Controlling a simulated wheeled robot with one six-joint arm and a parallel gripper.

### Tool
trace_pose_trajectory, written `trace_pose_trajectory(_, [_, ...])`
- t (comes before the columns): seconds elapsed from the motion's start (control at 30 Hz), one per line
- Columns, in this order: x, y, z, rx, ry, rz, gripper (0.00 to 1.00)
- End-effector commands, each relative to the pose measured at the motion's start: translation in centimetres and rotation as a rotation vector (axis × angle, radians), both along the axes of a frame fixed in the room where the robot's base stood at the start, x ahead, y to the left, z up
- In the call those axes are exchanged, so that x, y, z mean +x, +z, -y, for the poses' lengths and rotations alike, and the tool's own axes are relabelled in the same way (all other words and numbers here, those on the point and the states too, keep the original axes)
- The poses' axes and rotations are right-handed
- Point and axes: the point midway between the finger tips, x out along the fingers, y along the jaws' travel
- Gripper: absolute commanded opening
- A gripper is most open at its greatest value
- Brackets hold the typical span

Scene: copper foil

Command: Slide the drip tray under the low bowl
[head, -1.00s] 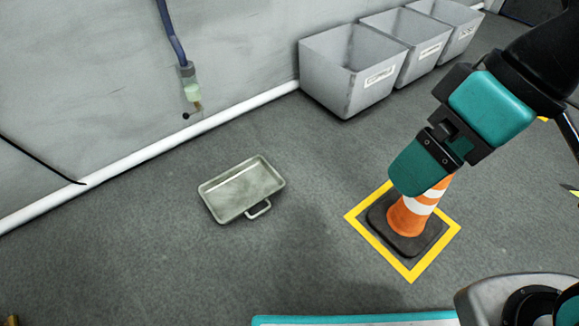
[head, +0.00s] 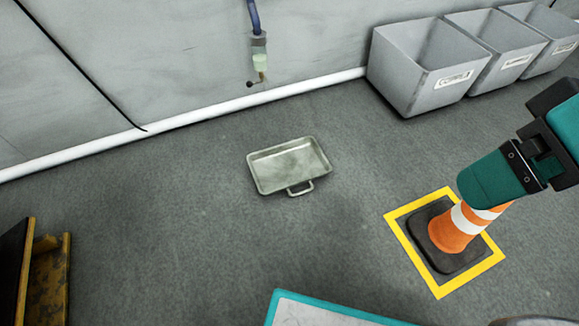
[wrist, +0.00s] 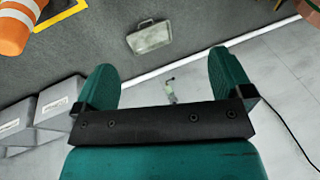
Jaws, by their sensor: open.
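The drip tray (head: 289,167) is a shallow, rectangular grey metal pan with a loop handle on its near side. It lies flat and empty on the floor, and also shows in the wrist view (wrist: 149,38). A small pale-green bowl (head: 260,62) hangs on a blue pipe at the wall, low above the floor, with a brass outlet below; it shows small in the wrist view (wrist: 171,92). The tray is apart from it, out on the floor. My gripper (head: 485,182) is to the tray's right, above the cone. Its teal fingers (wrist: 166,76) are spread and empty.
An orange-and-white cone (head: 456,232) stands inside a yellow floor square (head: 396,226). Several grey bins (head: 412,75) line the wall at right. A dark, yellow-edged object (head: 44,270) is at lower left. The floor between tray and wall is clear.

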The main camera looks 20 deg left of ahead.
Motion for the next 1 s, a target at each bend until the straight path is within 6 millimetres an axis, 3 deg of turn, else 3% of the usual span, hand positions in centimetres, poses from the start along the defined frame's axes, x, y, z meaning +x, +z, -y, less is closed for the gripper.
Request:
trace_pose_trajectory(0.4, [0.0,0.0,0.0,0.000,0.000,0.000,0.98])
trace_pose_trajectory(0.63, [0.0,1.5,0.0,0.000,0.000,0.000,0.47])
trace_pose_trajectory(0.83, [0.0,7.0,0.0,0.000,0.000,0.000,0.01])
trace_pose_trajectory(1.0, [0.0,13.5,0.0,0.001,0.000,0.001,0.00])
